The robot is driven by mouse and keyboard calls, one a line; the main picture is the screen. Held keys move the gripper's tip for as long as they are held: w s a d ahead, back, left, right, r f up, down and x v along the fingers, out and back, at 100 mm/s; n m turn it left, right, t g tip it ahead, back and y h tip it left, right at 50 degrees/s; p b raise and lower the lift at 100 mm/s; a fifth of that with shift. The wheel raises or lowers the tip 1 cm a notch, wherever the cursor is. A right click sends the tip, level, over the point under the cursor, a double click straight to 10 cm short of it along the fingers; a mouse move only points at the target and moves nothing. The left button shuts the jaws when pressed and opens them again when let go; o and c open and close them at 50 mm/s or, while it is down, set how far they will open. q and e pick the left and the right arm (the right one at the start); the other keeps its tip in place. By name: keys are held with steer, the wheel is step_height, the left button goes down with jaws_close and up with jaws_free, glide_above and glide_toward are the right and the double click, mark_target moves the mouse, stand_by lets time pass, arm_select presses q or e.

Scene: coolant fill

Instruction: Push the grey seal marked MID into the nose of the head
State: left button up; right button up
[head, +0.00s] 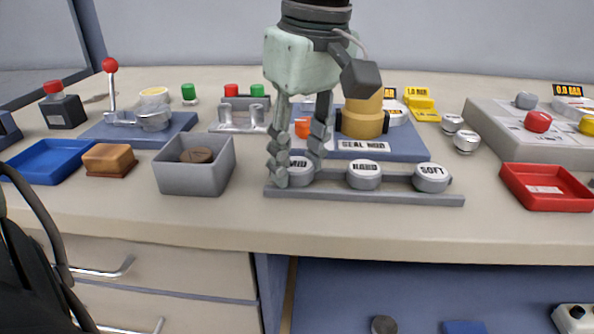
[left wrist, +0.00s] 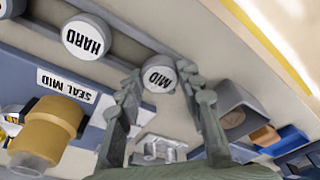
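The grey seal marked MID (head: 300,171) sits at the left end of a grey rack (head: 400,197), beside the seals marked HARD (head: 364,175) and SOFT (head: 432,178). My left gripper (head: 298,165) points down over the MID seal, with one finger on each side of it. The fingers are apart, and I cannot tell if they touch it. In the left wrist view the MID seal (left wrist: 158,78) shows between the fingertips. My right gripper is out of view.
A grey bin (head: 194,178) with a brown disc stands left of the rack, close to my left fingers. A blue tray (head: 48,165) and an orange-brown block (head: 108,160) lie further left. A red tray (head: 548,200) is at the right. The front strip of the bench is clear.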

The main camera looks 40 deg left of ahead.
arm_select(q)
steer(key=c, duration=0.3)
steer(key=shift+r, duration=0.15)
